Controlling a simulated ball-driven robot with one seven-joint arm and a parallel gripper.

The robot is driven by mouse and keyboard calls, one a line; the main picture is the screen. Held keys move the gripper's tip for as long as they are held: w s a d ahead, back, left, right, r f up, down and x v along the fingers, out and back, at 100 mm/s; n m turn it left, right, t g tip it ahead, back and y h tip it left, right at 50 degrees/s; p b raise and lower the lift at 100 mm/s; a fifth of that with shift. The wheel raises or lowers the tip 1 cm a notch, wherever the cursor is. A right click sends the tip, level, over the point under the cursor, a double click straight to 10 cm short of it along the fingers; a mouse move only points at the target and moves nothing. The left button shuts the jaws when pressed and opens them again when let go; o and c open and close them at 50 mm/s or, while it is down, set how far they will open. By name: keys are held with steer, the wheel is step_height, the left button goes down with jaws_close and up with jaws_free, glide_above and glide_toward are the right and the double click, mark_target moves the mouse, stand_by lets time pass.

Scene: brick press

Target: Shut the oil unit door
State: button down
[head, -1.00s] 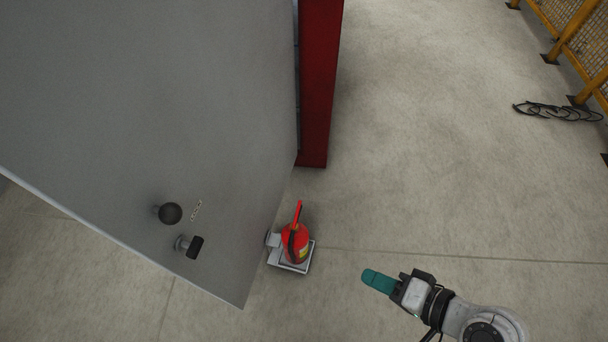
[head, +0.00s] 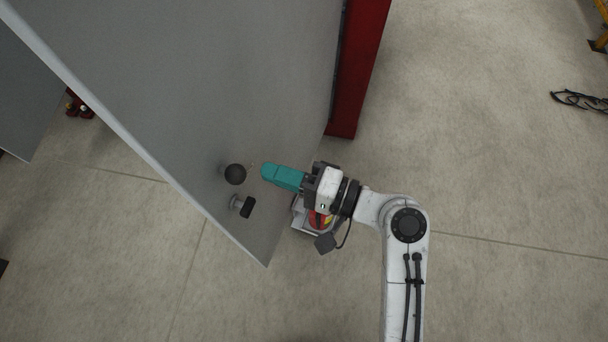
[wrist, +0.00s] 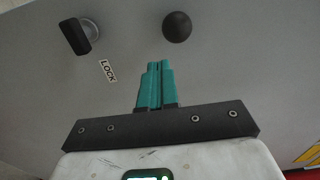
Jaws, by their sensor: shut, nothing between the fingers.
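The oil unit door (head: 200,90) is a large grey panel that stands swung out from the red frame (head: 357,80) in the head view. A black ball knob (head: 235,174) and a black lock handle (head: 243,206) sit near its lower corner. My gripper (head: 266,172) has teal fingers, shut and empty, pointing at the door just right of the knob. I cannot tell whether the fingertips touch the door.
Black cable (head: 580,100) lies on the floor at the right, near a yellow fence (head: 601,42). The floor between is clear.

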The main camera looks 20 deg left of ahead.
mark_target(234, 159)
steer(key=shift+s+a+p, duration=0.1)
steer(key=shift+a+p, duration=0.4)
steer(key=shift+a, duration=2.2)
steer(key=shift+a, duration=0.15)
